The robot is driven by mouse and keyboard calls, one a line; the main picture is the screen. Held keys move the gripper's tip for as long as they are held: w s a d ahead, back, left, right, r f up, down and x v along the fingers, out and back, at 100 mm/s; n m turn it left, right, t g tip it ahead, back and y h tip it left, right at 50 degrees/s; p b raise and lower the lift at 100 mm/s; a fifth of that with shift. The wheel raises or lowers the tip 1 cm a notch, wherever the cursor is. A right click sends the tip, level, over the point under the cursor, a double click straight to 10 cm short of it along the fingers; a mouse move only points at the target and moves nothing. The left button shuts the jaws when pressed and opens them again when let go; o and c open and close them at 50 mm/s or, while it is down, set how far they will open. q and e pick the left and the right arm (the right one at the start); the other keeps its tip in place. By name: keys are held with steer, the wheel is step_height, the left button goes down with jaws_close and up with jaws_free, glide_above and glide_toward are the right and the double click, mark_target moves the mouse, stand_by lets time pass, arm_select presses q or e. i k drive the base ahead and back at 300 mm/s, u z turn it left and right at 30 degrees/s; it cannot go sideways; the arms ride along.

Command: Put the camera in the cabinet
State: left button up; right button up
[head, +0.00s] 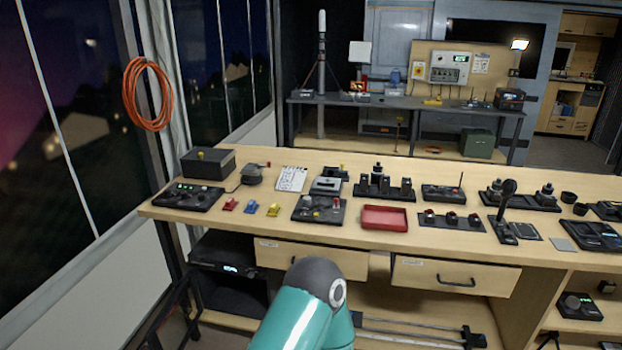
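I cannot pick out the camera for certain among the small dark devices on the wooden desk (415,175). A small dark round-topped device (252,174) sits near the desk's back left. Black units with upright parts (385,187) stand at the middle back. A wooden cabinet with shelves (572,105) stands in the far right background; whether it is the task's cabinet I cannot tell. Under the desk top are two drawers (455,274), which look shut. Neither of my grippers is in view; only a teal link of my arm shows at the bottom middle.
A red tray (385,217) sits on the desk's front middle. A black box (208,163) and control panel (188,197) fill the desk's left end. A second bench (400,102) with equipment stands behind. An orange cable coil (148,93) hangs at left.

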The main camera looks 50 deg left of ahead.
mark_target(244, 301)
steer(key=z, duration=0.3)
steer(key=i, duration=0.2)
steer(key=u, duration=2)
steer(key=k, duration=0.55)
steer(key=u, duration=0.35)
steer(key=i, duration=1.65)
steer(key=z, duration=0.45)
